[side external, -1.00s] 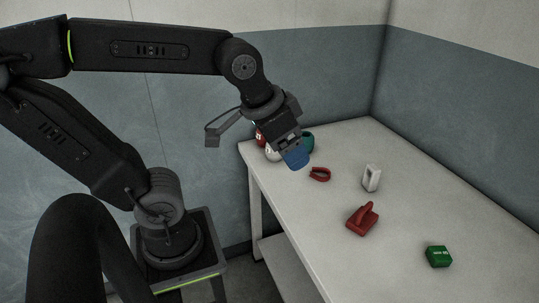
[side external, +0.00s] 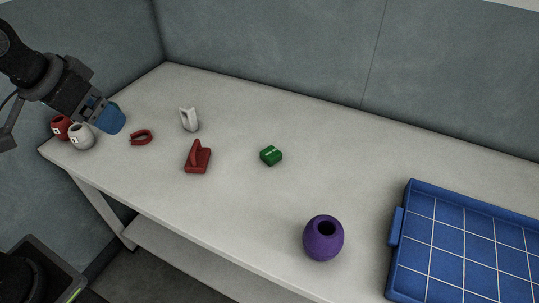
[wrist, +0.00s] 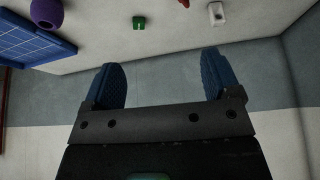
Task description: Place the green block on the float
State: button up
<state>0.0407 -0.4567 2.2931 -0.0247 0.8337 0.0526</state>
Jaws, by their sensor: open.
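The small green block (side external: 271,156) lies on the white table near its middle, and it also shows in the wrist view (wrist: 139,22). A round purple float with a dark hole in its top (side external: 323,239) stands on the table in front and to the right of the block. It is partly visible in the wrist view (wrist: 47,14). My gripper (side external: 110,117) is over the table's left end, well away from both. Its blue fingers (wrist: 163,64) are spread in the wrist view with nothing between them.
A blue gridded tray (side external: 398,228) is at the right. A red block with an upright part (side external: 198,158), a white upright piece (side external: 188,119) and a red shackle-like piece (side external: 141,137) lie left of the block. Red (side external: 60,126) and white (side external: 81,137) round pots stand near my gripper.

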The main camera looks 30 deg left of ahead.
jog(key=w+d+f+m, duration=0.1)
jog(key=w+d+f, duration=0.15)
jog(key=w, duration=0.85)
jog(key=m+g+h, duration=0.1)
jog(key=m, duration=0.1)
send_over(268, 154)
jog(key=s+a, duration=0.1)
jog(key=s, duration=0.1)
notch_tip(268, 154, down, 25)
jog(key=shift+w+a+f, duration=0.1)
jog(key=shift+w, duration=0.05)
jog(key=shift+s+d+x, duration=0.1)
jog(key=shift+d+x, duration=0.05)
jog(key=shift+x, duration=1.3)
jog(key=shift+s+d+x, duration=0.1)
jog(key=shift+x, duration=1.3)
jog(key=shift+f, duration=0.1)
jog(key=c, duration=1.1)
